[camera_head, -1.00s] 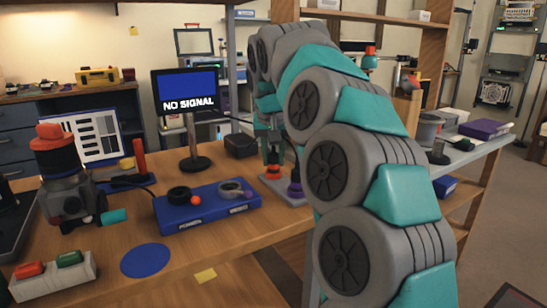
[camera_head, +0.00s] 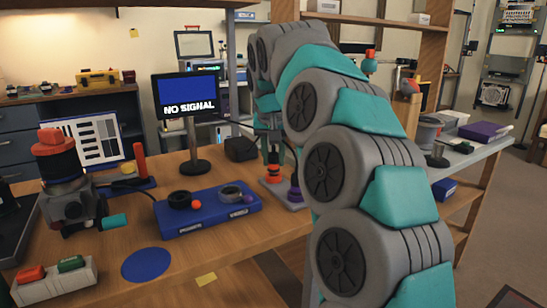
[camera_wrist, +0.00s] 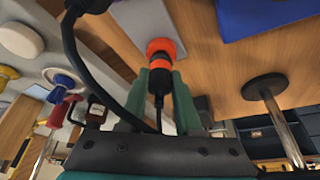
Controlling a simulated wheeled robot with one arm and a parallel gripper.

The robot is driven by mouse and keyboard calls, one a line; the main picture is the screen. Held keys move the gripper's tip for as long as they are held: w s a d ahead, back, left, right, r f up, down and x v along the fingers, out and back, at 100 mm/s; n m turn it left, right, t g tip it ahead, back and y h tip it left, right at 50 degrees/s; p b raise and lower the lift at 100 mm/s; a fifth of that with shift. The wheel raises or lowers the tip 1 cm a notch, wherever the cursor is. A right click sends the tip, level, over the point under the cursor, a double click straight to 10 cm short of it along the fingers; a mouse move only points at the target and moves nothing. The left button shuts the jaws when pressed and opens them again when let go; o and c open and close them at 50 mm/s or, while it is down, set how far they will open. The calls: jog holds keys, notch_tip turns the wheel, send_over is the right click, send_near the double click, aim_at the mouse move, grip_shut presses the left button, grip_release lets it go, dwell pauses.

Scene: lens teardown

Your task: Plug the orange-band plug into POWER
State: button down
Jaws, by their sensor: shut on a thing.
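The orange-band plug (camera_wrist: 164,60) stands between the two green fingers of my gripper (camera_wrist: 158,80) in the wrist view, with its black body and cable below the band. In the head view my gripper (camera_head: 273,153) is over the orange part of the plug (camera_head: 272,174), low on a grey stand. I cannot tell whether the plug still touches the stand. The blue box (camera_head: 215,222) lies to the left. Its dark POWER socket (camera_head: 178,199) has an orange ball beside it; the grey VIDEO socket (camera_head: 231,190) has a purple one.
A purple-band plug (camera_head: 295,189) stands just right of the orange one. A monitor (camera_head: 188,91) showing NO SIGNAL is behind the blue box. A black cable (camera_wrist: 78,60) loops left of the plug. A blue disc (camera_head: 146,264) lies on clear table at the front.

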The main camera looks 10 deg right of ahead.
aim_at(274, 153)
jog(key=shift+r, duration=0.3)
jog(key=shift+r, duration=2.1)
